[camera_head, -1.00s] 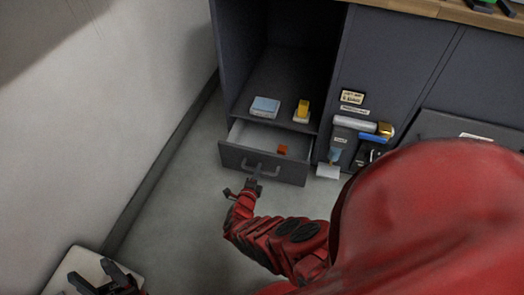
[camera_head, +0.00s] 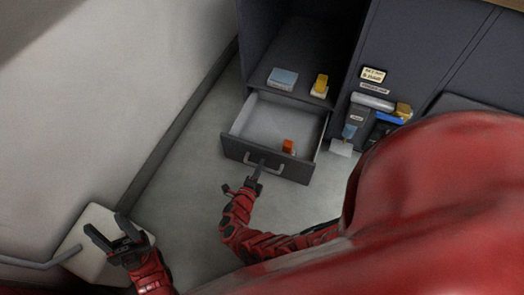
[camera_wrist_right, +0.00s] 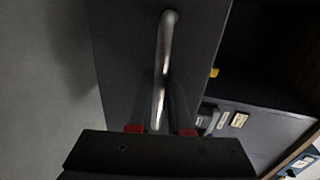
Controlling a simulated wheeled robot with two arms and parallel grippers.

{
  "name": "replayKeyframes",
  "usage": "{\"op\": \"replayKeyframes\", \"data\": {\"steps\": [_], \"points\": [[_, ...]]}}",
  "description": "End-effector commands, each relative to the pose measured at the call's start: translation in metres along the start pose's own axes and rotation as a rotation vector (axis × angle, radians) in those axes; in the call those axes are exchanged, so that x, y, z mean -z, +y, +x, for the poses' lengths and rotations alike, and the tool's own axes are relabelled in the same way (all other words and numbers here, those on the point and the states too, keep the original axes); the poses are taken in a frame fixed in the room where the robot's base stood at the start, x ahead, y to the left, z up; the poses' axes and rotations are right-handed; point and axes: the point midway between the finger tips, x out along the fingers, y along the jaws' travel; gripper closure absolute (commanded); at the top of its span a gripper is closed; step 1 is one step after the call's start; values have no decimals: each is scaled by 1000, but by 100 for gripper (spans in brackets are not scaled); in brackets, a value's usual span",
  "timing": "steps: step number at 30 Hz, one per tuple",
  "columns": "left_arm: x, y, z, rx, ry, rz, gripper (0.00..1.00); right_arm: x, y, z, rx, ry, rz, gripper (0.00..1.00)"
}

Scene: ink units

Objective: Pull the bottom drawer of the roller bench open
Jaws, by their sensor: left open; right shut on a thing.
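The bottom drawer (camera_head: 240,150) of the dark grey roller bench (camera_head: 305,50) stands well out from the bench, with its pale inside showing. A small orange-red block (camera_head: 288,146) lies inside near the front. My right gripper (camera_head: 257,172) is shut on the drawer's silver bar handle (camera_head: 277,171). In the right wrist view the handle (camera_wrist_right: 164,60) runs down between the fingers (camera_wrist_right: 160,130) against the dark drawer front (camera_wrist_right: 120,60). My left gripper (camera_head: 118,234) is open and empty at the lower left, apart from the drawer.
A blue-white box (camera_head: 283,77) and a yellow item (camera_head: 320,85) sit on the shelf above the drawer. Tools and labels (camera_head: 373,75) are on the bench front to the right. A pale-topped piece (camera_head: 92,218) stands at lower left. The floor (camera_head: 190,180) left of the drawer is clear.

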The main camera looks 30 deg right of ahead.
Motion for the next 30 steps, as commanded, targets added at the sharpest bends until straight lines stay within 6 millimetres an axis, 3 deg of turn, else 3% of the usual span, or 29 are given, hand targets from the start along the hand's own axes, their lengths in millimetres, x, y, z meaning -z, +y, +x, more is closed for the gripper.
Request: {"op": "replayKeyframes", "data": {"steps": [8,9,14,24,30], "points": [[0,0,0,0,0,0,50,-2,1,-1,-4,-5,1,100],[0,0,0,0,0,0,50,-2,1,-1,-3,-4,1,81],[0,0,0,0,0,0,50,-1,0,0,-2,-2,1,53],[0,0,1,0,-1,0,50,0,0,-1,0,1,0,53],[0,-1,6,7,-5,-2,50,0,-1,-22,-1,-2,0,53]]}}
